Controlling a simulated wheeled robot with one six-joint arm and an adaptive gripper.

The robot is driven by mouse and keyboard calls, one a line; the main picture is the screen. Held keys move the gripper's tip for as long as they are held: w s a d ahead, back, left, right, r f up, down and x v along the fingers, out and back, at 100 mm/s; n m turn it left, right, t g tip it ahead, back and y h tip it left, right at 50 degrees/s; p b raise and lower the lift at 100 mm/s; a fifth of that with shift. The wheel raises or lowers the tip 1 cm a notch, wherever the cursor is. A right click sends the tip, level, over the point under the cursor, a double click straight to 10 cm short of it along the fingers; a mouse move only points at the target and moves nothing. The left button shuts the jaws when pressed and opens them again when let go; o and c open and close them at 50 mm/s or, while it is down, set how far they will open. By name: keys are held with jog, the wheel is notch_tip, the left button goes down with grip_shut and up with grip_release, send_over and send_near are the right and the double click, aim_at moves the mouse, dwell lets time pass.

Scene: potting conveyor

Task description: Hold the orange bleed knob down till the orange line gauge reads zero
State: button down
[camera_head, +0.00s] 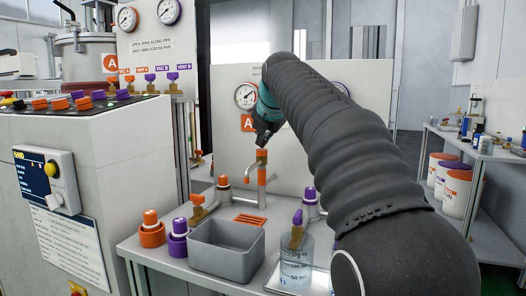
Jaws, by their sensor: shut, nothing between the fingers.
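My gripper (264,141) is shut and empty, pointing down just above an orange knob-like top (262,156) on a metal post with a spout. I cannot tell whether the fingertips touch this top or press it. The gauge (246,95) on the white panel, above an orange A label (248,123), has a dark needle pointing to the upper right; its scale is too small to read. My arm covers the panel's right part. A second orange-topped fitting (223,182) stands left of the post.
A grey bin (227,250) and a water-filled beaker (297,262) stand on the bench in front. A purple-topped fitting (309,194) is close to my arm. A control cabinet (95,150) bounds the left.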

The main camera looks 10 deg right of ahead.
aim_at(263, 150)
jog(key=shift+f+b, duration=0.4)
jog(key=shift+f, duration=0.15)
dwell(1.6)
jog(key=shift+r, duration=0.1)
dwell(1.2)
jog(key=shift+r+p, duration=0.9)
jog(key=shift+p, duration=0.15)
notch_tip(263, 150, up, 3)
jog(key=p, duration=0.2)
jog(key=shift+p, duration=0.3)
jog(key=shift+r, duration=1)
jog(key=shift+d, duration=0.1)
